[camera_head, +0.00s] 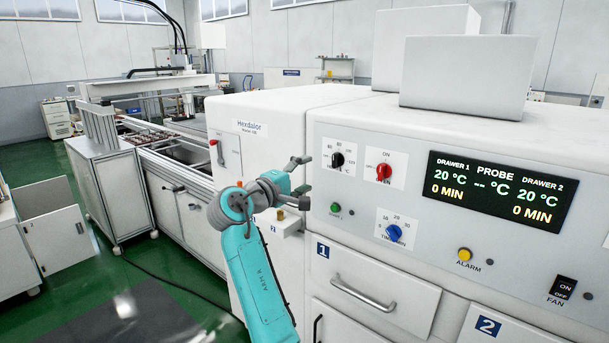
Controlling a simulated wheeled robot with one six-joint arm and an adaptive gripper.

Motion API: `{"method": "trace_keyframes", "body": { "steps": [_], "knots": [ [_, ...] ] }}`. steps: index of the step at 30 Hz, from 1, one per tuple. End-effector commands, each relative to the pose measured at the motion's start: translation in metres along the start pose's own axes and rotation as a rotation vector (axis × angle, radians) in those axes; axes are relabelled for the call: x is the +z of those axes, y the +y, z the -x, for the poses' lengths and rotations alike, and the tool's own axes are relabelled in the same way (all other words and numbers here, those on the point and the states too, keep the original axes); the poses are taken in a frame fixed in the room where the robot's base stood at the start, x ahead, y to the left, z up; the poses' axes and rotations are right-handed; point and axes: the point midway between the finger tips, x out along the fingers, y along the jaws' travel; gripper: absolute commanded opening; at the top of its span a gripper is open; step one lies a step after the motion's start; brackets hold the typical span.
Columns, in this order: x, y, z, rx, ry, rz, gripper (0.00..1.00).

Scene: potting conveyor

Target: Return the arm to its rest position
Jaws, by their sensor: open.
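My teal arm rises from the bottom of the head view and bends at a grey and orange wrist joint. My gripper (302,182) is at its end, in front of the white machine, with its two fingers spread apart and nothing between them. It appears close to the control panel's left edge; I cannot tell the exact gap.
The white oven-like machine (340,115) has a panel with black, red and blue knobs and a lit display (500,192). A drawer handle (363,293) projects below. A white bench with a conveyor (170,150) stands at left. Green floor is open at lower left.

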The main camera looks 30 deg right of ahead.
Motion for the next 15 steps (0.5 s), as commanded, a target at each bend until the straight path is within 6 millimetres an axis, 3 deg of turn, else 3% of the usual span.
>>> {"method": "trace_keyframes", "body": {
  "steps": [9,11,15],
  "knots": [
    [0.000,-0.005,0.000,-0.001,0.006,0.001,0.69],
    [-0.001,-0.015,0.001,-0.001,0.020,0.003,0.69],
    [-0.003,-0.062,0.006,-0.013,0.095,0.006,0.69]
  ]
}}
